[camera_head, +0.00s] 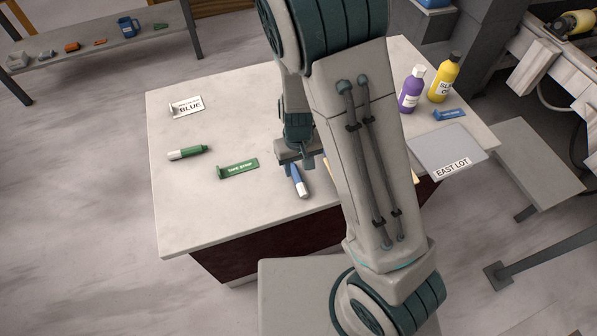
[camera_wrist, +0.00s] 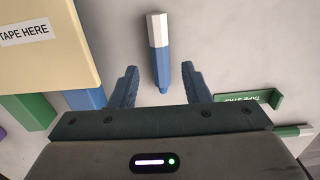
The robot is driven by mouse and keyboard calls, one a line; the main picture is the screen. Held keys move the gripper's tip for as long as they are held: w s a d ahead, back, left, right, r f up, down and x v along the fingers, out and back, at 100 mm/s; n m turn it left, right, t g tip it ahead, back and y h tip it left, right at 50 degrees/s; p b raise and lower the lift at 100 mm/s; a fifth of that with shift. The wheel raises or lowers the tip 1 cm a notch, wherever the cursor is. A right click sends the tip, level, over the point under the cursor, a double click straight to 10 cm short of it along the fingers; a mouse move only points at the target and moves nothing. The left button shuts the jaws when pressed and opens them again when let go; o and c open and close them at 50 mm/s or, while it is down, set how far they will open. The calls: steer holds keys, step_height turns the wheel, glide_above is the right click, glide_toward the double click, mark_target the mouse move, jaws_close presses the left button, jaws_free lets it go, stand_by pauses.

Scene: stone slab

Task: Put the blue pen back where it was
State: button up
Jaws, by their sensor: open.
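The blue pen (camera_head: 293,173) with a white end lies on the stone slab (camera_head: 178,220) near its front edge. In the wrist view the blue pen (camera_wrist: 160,62) points its white end away from me, and its blue end lies between my fingers. My gripper (camera_wrist: 158,72) is open, with a gap on each side of the pen; how high it is above the slab I cannot tell. In the head view my gripper (camera_head: 300,160) is at the pen's far end, partly hidden by my arm.
A beige block reading TAPE HERE (camera_wrist: 70,60) is close to my gripper. Purple (camera_head: 411,90) and yellow (camera_head: 444,78) bottles, a blue strip (camera_head: 449,115) and an EAST LOT panel (camera_head: 440,145) are right.

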step_height(320, 180, up, 6)
steer(key=r, duration=0.1)
step_height(320, 180, up, 11)
steer(key=m+t+y, duration=0.1)
steer(key=m, duration=0.1)
glide_above(299, 178)
steer(key=s+d, duration=0.5)
steer(key=d, duration=0.1)
steer(key=s+d+r+m+t+h, duration=0.1)
steer(key=s+d+r+t, duration=0.1)
steer(key=s+d+r, duration=0.3)
steer(key=shift+s+d+r, duration=0.4)
steer(key=shift+s+r, duration=0.2)
steer(key=shift+s, duration=0.7)
